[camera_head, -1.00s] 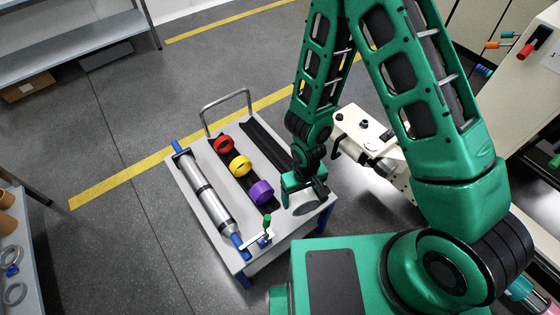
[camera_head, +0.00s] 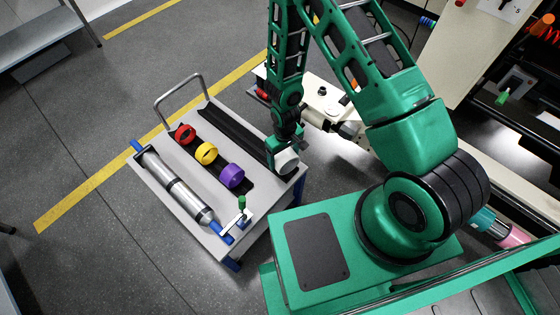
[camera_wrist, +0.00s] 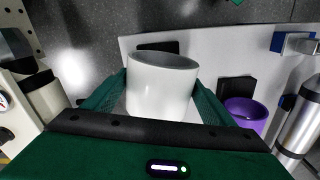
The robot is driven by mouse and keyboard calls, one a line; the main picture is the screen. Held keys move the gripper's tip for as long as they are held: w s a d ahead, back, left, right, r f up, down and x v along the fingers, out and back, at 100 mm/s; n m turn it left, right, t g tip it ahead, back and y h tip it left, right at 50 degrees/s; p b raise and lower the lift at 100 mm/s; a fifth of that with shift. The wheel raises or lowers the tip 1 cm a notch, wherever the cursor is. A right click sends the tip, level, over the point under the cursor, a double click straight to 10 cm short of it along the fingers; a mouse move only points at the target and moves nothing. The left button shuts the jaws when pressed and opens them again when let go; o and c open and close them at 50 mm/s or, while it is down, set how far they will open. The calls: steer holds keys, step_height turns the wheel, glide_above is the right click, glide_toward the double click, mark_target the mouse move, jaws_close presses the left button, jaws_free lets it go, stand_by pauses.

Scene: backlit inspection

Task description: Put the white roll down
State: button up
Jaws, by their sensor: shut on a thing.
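My gripper (camera_head: 286,157) is shut on the white roll (camera_head: 287,162) at the right corner of the grey cart (camera_head: 262,196). In the wrist view the white roll (camera_wrist: 162,88) sits between the two green fingers of my gripper (camera_wrist: 160,100), its open end showing. The roll is beside the near end of an empty black rail (camera_head: 236,134). I cannot tell whether it touches the rail or the cart top.
A second black rail holds a red ring (camera_head: 184,134), a yellow ring (camera_head: 205,153) and a purple ring (camera_head: 231,176). A silver cylinder (camera_head: 172,187) lies along the cart's left side. A green-handled clamp (camera_head: 241,208) stands at the near edge. A cream machine (camera_head: 320,97) is behind my arm.

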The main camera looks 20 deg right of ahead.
step_height(320, 180, down, 2)
steer(key=shift+f, duration=0.35)
steer(key=c, duration=0.3)
steer(key=o, duration=1.3)
steer(key=shift+o, duration=0.2)
